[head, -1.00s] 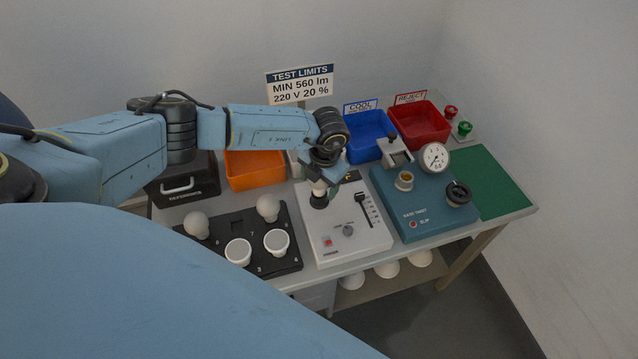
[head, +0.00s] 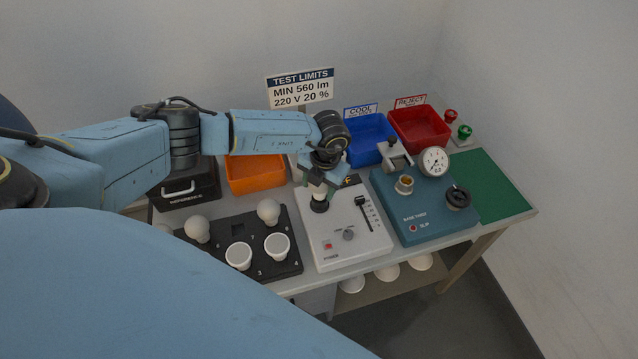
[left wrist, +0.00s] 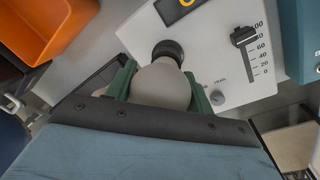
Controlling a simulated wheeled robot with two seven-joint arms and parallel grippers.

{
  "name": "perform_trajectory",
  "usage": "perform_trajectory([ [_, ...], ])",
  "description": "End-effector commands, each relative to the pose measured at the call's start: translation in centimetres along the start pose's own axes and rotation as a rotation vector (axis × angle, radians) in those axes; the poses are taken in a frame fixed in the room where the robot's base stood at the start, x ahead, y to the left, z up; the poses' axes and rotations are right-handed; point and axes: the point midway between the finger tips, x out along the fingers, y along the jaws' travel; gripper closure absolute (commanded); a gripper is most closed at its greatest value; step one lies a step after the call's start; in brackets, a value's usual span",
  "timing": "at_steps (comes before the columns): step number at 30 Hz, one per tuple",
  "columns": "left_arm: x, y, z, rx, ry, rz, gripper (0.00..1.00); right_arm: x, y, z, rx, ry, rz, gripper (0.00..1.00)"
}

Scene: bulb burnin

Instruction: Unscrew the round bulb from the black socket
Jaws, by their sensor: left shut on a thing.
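The round bulb (left wrist: 161,86) is pale and sits between the two green fingers of my left gripper (left wrist: 160,88) in the left wrist view. In the head view the gripper (head: 322,180) is over the white tester, shut on the bulb, and mostly hides it; a pale part of the bulb (head: 319,194) shows below the fingers. The black socket (head: 319,206) stands on the white tester and also shows in the left wrist view (left wrist: 168,48) at the bulb's narrow end. I cannot tell whether the thread is still engaged. My right gripper is not in view.
The white tester (head: 352,250) has a slider and knob. A black tray (head: 209,229) with several bulbs lies left of it. A teal twist station (head: 420,225) stands right. Orange (head: 255,180), blue (head: 372,152) and red (head: 436,141) bins line the back.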

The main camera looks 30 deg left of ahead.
Motion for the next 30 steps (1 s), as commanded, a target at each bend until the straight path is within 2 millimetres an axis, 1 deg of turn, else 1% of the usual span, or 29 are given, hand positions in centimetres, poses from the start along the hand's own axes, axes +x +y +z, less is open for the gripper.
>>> perform_trajectory([
  [1,-0.2,-0.2,-0.1,-0.079,0.014,-0.004,0.70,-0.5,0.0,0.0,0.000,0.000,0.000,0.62],
  [11,-0.3,-0.3,-0.2,-0.631,0.090,-0.003,0.70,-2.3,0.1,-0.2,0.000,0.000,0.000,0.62],
  [17,-0.4,-0.4,-0.2,-0.976,0.137,-0.005,0.70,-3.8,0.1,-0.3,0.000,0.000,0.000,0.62],
  [27,-0.5,-0.5,-0.3,-1.577,0.220,-0.003,0.70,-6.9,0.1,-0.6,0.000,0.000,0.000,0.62],
  [29,-0.5,-0.5,-0.3,-1.669,0.233,-0.004,0.70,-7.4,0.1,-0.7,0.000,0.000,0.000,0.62],
  [30,-0.3,-0.5,-0.3,-1.712,0.237,-0.005,0.70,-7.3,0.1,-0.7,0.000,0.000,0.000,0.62],
])
